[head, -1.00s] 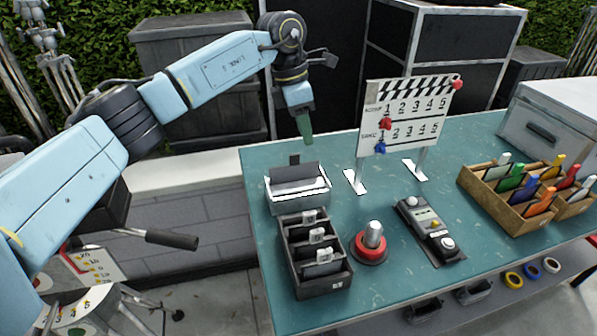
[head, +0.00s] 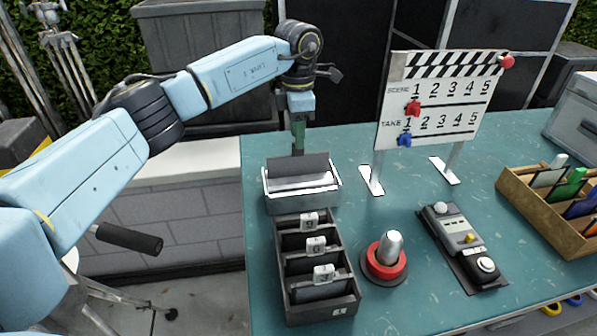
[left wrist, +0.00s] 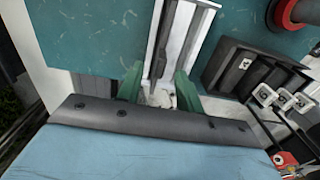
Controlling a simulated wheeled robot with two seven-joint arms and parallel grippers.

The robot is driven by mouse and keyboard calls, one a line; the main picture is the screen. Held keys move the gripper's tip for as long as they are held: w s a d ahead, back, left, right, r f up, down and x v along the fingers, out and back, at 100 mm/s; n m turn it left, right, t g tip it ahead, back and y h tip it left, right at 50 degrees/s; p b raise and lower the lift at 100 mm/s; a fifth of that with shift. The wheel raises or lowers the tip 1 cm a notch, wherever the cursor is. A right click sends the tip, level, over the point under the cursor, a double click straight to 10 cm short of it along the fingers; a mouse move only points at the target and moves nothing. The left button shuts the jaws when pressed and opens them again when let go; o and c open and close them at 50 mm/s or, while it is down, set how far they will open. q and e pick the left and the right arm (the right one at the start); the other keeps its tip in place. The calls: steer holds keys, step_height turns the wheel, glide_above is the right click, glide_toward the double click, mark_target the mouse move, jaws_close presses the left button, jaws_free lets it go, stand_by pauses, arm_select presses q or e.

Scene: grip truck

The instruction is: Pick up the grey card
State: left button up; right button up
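The grey card (head: 298,167) stands upright in a pale metal holder (head: 301,202) at the back left of the teal table. In the left wrist view the card (left wrist: 161,50) shows as a narrow dark strip beside the white holder (left wrist: 195,40). My left gripper (head: 298,145) points down just behind the card's top edge in the head view. In the left wrist view its green fingers (left wrist: 159,86) are apart, with the card's near end between or just ahead of them. Contact cannot be told. My right gripper is not in view.
A black divided box (head: 318,299) with numbered tabs stands in front of the holder. A red-based knob (head: 386,260), a control box (head: 463,246), a clapperboard (head: 440,100) and a wooden marker tray (head: 545,215) stand to the right. Bare table lies between them.

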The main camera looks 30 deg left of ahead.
mark_target(298, 154)
arm_select(q)
step_height(298, 154, down, 7)
steer(key=shift+r, duration=0.2)
jaws_close()
stand_by(0.3)
